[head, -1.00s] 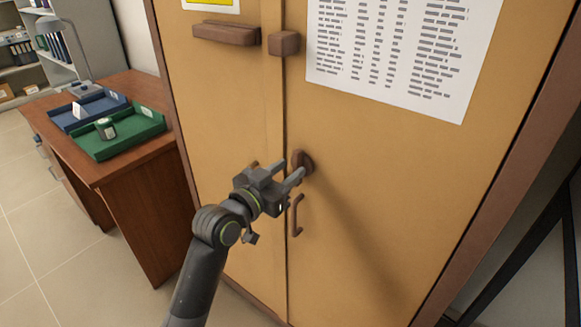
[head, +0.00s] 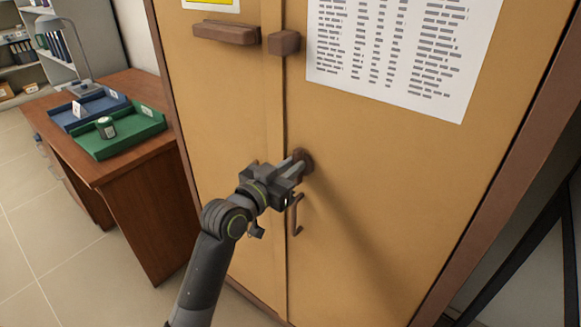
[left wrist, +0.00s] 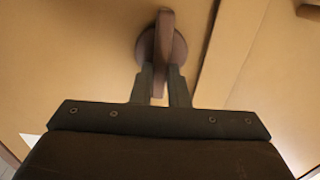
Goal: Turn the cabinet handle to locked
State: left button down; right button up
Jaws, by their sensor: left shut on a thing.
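The tan cabinet (head: 370,190) fills most of the head view. Its turning handle is a brown lever on a round disc (head: 305,160), just right of the door seam, partly hidden by my gripper. In the left wrist view the lever (left wrist: 165,35) stands upright in the picture across the disc (left wrist: 179,48). My left gripper (head: 298,168) is at the handle. In the left wrist view its two fingers (left wrist: 160,82) are shut on the lever's lower end, one on each side.
A fixed brown pull handle (head: 297,215) sits just below the gripper. A brown bar (head: 226,34) and block (head: 284,43) are higher up. A wooden desk (head: 140,190) with a green tray (head: 145,130) and blue tray (head: 70,122) stands at left.

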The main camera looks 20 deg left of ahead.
pick_arm(q)
jog(key=n+p, duration=0.2)
jog(key=shift+a+r+p, duration=0.15)
jog(key=shift+r+p, duration=0.05)
jog(key=shift+p, duration=0.15)
jog(key=shift+w+a+n+p, duration=0.1)
jog(key=shift+n+p, duration=0.75)
jog(key=shift+n, duration=0.15)
jog(key=shift+w+a+f+n+p, duration=0.15)
jog(key=shift+f+n+p, duration=0.15)
jog(key=shift+n+p, duration=1.55)
jog(key=shift+s+a+f+n+p, duration=0.25)
jog(key=shift+n+p, duration=0.65)
jog(key=shift+n, duration=1.9)
jog(key=shift+w+a+f+n+p, duration=0.1)
jog(key=shift+w+f+n+p, duration=0.2)
jog(key=shift+n+p, duration=1.55)
jog(key=shift+f+n+b, duration=0.1)
jog(key=shift+n+b, duration=0.4)
jog(key=shift+n, duration=0.1)
jog(key=c, duration=1.4)
grip_release()
